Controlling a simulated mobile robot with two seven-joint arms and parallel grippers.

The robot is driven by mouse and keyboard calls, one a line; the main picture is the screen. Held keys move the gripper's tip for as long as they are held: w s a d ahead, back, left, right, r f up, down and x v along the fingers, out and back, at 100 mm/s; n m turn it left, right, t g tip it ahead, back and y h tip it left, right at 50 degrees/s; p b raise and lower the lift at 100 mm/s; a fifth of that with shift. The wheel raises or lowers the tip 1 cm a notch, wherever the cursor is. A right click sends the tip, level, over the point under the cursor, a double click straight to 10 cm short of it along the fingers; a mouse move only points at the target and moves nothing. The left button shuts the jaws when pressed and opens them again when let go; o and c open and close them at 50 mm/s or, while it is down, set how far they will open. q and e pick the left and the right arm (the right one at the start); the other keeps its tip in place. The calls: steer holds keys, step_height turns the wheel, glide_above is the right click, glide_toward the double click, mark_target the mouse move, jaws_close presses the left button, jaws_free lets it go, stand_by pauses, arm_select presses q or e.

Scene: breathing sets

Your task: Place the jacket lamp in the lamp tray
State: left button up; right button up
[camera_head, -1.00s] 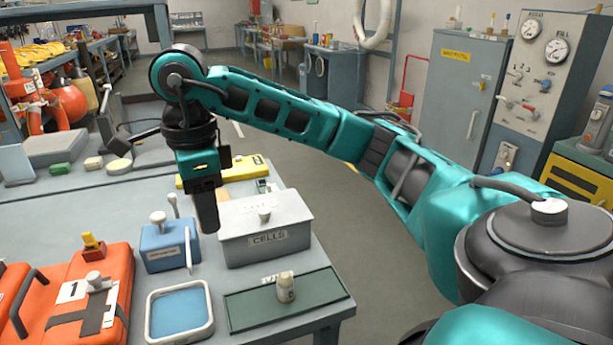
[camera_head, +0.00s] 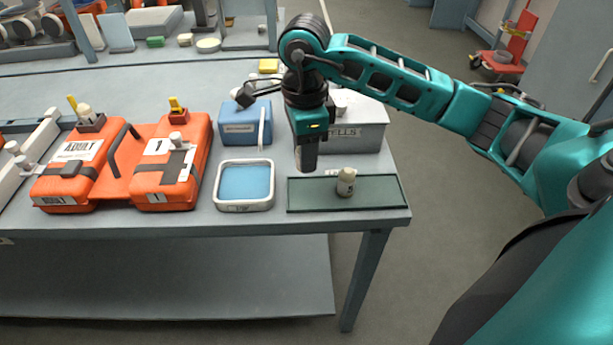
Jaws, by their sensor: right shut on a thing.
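My right gripper (camera_head: 308,160) points down over the right end of the bench, just in front of the grey lidded box. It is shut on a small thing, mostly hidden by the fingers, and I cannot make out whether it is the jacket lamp. A shallow dark green tray (camera_head: 385,194) lies below and to the right of the fingertips, with a small cream labelled piece (camera_head: 346,182) upright on it. To its left is a white-rimmed tray (camera_head: 222,188) with a blue floor, empty. I cannot read which is the lamp tray. My left gripper is out of view.
The grey lidded box (camera_head: 365,135) stands behind the green tray. A blue box (camera_head: 240,133) with a pale upright tool is behind the white tray. Two orange cases (camera_head: 62,190) (camera_head: 195,135) fill the left. The bench edge (camera_head: 330,222) is close in front of the trays.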

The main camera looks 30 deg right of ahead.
mark_target(305, 193)
steer(key=shift+f, duration=3.5)
steer(key=shift+f, duration=0.2)
steer(key=o, duration=1.1)
steer(key=shift+r, duration=0.15)
step_height(305, 193, up, 12)
steer(key=shift+r, duration=0.1)
